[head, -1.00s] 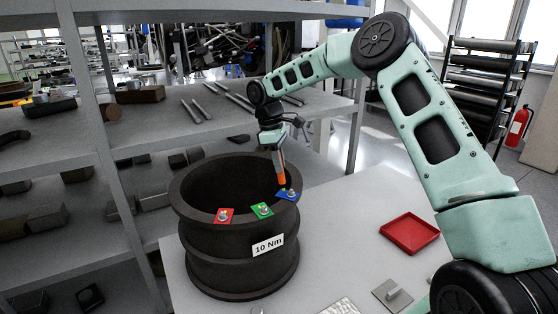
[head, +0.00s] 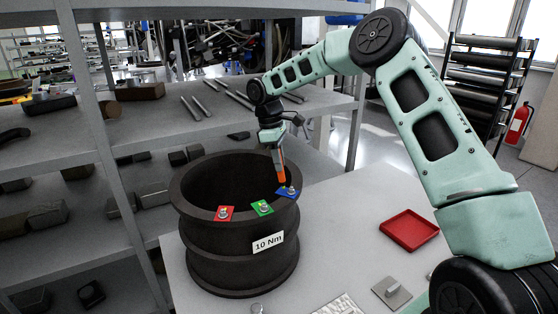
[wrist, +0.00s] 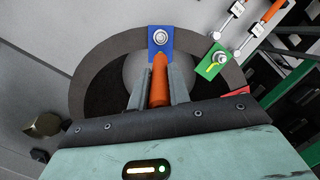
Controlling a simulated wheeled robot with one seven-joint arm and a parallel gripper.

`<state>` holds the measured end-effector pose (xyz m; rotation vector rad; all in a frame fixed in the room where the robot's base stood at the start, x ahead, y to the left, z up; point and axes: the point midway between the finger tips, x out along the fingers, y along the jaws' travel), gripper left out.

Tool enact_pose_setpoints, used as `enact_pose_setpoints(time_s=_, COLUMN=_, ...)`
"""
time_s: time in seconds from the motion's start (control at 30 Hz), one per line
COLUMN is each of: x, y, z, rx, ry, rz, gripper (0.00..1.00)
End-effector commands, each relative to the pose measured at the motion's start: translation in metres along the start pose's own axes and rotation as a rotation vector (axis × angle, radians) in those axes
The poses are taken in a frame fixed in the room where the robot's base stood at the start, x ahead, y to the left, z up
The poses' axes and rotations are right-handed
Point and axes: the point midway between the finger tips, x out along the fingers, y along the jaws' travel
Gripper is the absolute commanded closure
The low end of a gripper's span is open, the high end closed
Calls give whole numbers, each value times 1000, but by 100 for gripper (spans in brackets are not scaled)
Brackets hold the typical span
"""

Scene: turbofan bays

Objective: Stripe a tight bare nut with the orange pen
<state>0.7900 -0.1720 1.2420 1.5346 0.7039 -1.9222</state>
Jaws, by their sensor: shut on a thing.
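My gripper (head: 279,155) is shut on the orange pen (head: 282,174), which points down at the rim of a dark flanged drum (head: 188,205). A blue plate with a metal nut (head: 291,190) lies on the rim just by the pen's lower end. In the wrist view the pen (wrist: 160,82) sits between my fingers, in line with the blue-plate nut (wrist: 161,37), on which I see no stripe. I cannot tell whether the tip touches it. The green-plate nut (head: 264,208) carries a yellow mark in the wrist view (wrist: 213,65). The red-plate nut (head: 223,213) shows a small yellowish mark.
The drum bears a "10 Nm" label (head: 268,242) and stands on a grey table (head: 345,240). A red tray (head: 409,229) and a grey plate with a handle (head: 391,292) lie to its right. Grey shelves (head: 130,116) with dark parts stand behind and left.

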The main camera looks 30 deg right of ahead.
Motion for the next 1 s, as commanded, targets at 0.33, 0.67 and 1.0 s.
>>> enact_pose_setpoints(time_s=0.33, x=2, y=0, z=0, rx=0, ry=0, rz=0, gripper=100)
enact_pose_setpoints(time_s=0.67, x=6, y=0, z=-1, rx=-1, ry=0, rz=-1, gripper=100)
enact_pose_setpoints(time_s=1.0, x=6, y=0, z=-1, rx=0, ry=0, rz=-1, gripper=100)
